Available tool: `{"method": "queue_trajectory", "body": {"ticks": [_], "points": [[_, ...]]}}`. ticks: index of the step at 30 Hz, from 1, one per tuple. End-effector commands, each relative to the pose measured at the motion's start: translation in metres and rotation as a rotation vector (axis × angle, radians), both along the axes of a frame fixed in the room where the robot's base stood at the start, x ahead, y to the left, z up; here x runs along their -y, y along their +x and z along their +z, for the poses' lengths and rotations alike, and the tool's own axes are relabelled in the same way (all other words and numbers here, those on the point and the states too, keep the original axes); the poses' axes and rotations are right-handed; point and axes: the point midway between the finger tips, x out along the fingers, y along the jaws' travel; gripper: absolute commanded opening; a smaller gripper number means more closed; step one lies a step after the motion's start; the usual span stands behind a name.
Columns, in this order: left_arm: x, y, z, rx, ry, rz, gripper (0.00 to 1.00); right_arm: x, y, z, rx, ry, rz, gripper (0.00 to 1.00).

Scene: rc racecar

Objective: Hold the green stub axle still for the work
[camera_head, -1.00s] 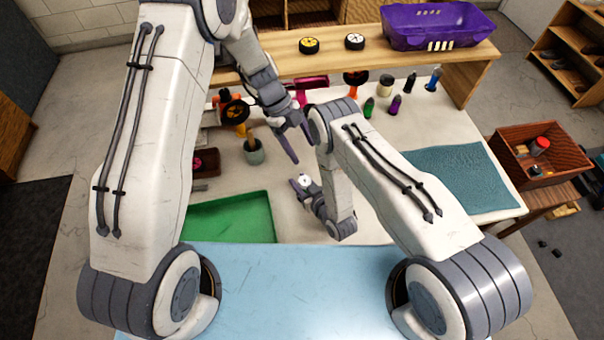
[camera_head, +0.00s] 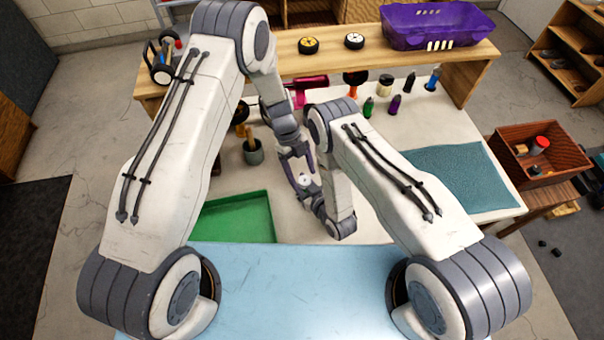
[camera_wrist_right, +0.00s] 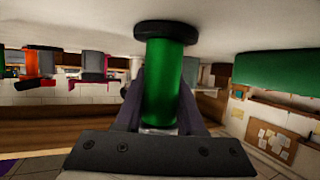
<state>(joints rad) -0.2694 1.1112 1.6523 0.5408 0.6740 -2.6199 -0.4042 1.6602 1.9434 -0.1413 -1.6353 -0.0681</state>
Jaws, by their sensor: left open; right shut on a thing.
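The green stub axle (camera_wrist_right: 165,85) is a green cylinder with a dark flange at one end in the right wrist view. My right gripper (camera_wrist_right: 162,105) is shut around it, a finger on each side. In the head view my right gripper (camera_head: 308,192) is low over the work table, with a small white round face (camera_head: 305,180) showing at its fingers. The green body is hidden there. My left gripper (camera_head: 296,163) is open, its fingers reaching down close to the right gripper. I cannot tell whether it touches anything.
Several small bottles (camera_head: 394,104) stand at the back. A teal mat (camera_head: 460,178) lies right. A purple crate (camera_head: 435,25) sits on the rear shelf.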

Motion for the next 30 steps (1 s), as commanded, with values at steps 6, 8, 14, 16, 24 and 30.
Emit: {"method": "queue_trajectory", "body": {"ticks": [6,8,14,16,24,30], "points": [[0.0027,-0.0026,-0.0094,0.001,0.000,0.001,0.76,0.0000,0.0002,0.0003,0.001,0.001,0.000,0.00],[0.0028,-0.0025,-0.0095,0.001,0.000,0.001,0.76,0.0000,0.0002,0.0003,0.001,0.001,0.000,0.00],[0.0028,-0.0025,-0.0092,0.001,0.000,0.001,0.57,0.0001,0.0002,0.0002,0.001,0.001,0.000,0.00],[0.0027,-0.0025,-0.0091,0.001,0.000,0.001,0.30,0.0000,0.0001,0.0002,0.001,0.001,0.000,0.00],[0.0025,-0.0027,-0.0089,0.001,0.000,0.007,0.00,0.0000,0.0001,0.0002,0.001,0.001,0.000,0.00],[0.0023,-0.0034,-0.0086,0.000,-0.001,0.060,0.00,0.0001,0.0001,0.0001,0.000,0.000,0.000,0.00]]}}
